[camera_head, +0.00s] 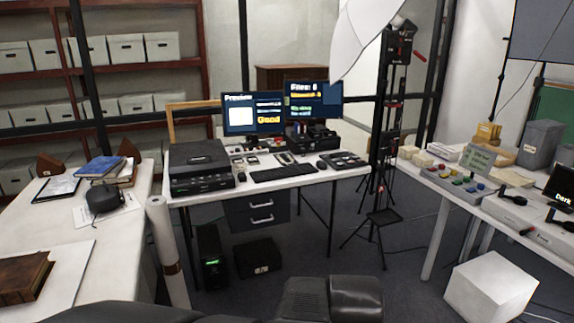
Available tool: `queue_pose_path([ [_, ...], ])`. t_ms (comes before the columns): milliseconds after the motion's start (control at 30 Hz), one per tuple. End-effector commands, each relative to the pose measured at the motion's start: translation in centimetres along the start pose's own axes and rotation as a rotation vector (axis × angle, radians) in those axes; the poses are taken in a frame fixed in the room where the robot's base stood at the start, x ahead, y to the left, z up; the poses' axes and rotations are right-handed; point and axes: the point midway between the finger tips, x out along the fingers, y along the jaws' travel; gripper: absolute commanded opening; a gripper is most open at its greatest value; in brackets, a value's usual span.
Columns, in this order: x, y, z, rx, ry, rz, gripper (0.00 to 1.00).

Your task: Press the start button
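I cannot make out which button is the start button; no label for it is readable. On the middle desk (320,177), a small panel (268,159) with tiny buttons, one of them red, lies in front of the screens. Dark parts of my own arm show at the bottom edge. My gripper's fingertips are not in view, and nothing of mine touches either panel.
Two monitors (253,113) (314,100) stand on the middle desk, with a black scanner-like device (200,165) and keyboard (283,173). A tripod stand (384,217) and white box (490,287) stand at right. A white roll (168,255) stands at left. Dark floor lies between.

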Motion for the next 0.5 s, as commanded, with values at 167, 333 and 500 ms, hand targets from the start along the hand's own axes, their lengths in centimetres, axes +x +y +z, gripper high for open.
queue_pose_path([
  [167, 0.0, 0.0, 0.0, 0.0, 0.0, 0.0, 0.41],
  [333, 0.0, 0.0, 0.0, 0.0, 0.0, 0.0, 0.08],
  [500, 0.0, 0.0, 0.0, 0.0, 0.0, 0.0, 0.0],
])
